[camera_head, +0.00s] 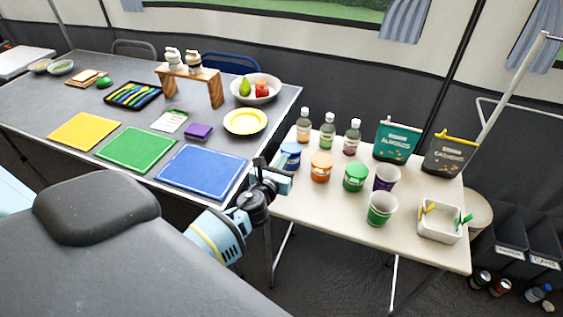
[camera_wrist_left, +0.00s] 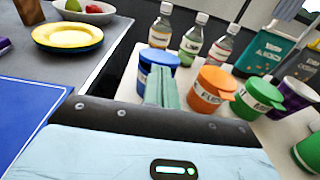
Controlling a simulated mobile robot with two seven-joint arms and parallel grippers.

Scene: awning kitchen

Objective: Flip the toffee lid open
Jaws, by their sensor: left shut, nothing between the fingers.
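Three lidded jars stand on the cream table: a blue-lidded jar (camera_head: 290,151), an orange jar (camera_head: 321,167) and a green-lidded jar (camera_head: 355,177). In the wrist view the blue jar (camera_wrist_left: 158,60), orange jar (camera_wrist_left: 211,88) and green jar (camera_wrist_left: 258,97) all have their lids down. The labels are too small or partly hidden, so I cannot tell which is toffee. My left gripper (camera_head: 284,168) is shut and empty at the table's left edge, just in front of the blue jar. Its closed fingers (camera_wrist_left: 161,86) cover part of that jar in the wrist view. My right gripper is not in view.
Several sauce bottles (camera_head: 327,132) stand behind the jars. Cups (camera_head: 382,208), pouches (camera_head: 396,142) and a white bin with clips (camera_head: 436,228) are to the right. A grey table with a blue mat (camera_head: 201,171) is at the left. The table's front left area is clear.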

